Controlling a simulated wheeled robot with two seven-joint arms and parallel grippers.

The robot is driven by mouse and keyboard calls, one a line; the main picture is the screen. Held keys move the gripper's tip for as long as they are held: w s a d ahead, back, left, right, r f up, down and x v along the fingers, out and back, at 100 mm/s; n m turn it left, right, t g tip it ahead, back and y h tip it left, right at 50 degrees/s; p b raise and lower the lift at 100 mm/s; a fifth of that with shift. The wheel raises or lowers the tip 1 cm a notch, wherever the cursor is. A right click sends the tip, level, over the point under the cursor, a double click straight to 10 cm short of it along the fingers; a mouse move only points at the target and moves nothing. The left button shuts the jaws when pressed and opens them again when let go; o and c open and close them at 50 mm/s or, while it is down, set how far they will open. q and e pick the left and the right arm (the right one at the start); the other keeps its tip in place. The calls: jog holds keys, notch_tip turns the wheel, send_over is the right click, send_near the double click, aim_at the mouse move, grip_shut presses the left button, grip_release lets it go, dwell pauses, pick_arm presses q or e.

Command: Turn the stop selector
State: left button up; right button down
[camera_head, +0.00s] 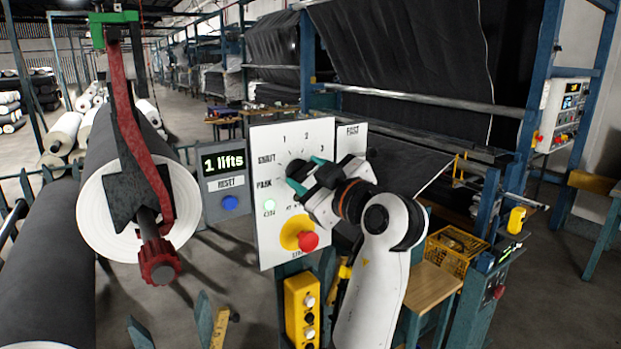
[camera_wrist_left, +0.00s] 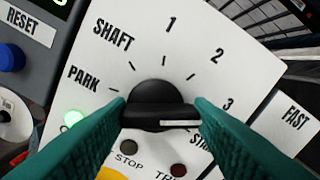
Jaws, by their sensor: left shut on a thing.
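The selector is a black knob (camera_wrist_left: 160,98) with a raised bar on a white panel (camera_head: 262,230). Labels PARK, SHAFT, 1, 2 and 3 curve around it. In the left wrist view the bar lies roughly level, with a white mark on its right half, below the 3. My left gripper (camera_head: 306,173) is at the panel in the head view, hiding part of the knob. In the left wrist view its teal fingers (camera_wrist_left: 161,117) are shut on the bar from both sides. My right gripper is in neither view.
A red push button (camera_head: 308,240) on a yellow base and a lit green lamp (camera_head: 269,206) sit low on the panel. A large fabric roll (camera_head: 120,150) is further left.

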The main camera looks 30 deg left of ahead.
pick_arm(q)
jog(key=shift+r, duration=0.15)
jog(key=o, duration=0.7)
jog(key=shift+o, duration=1.4)
jog(key=shift+a, duration=0.2)
jog(key=shift+f, duration=0.2)
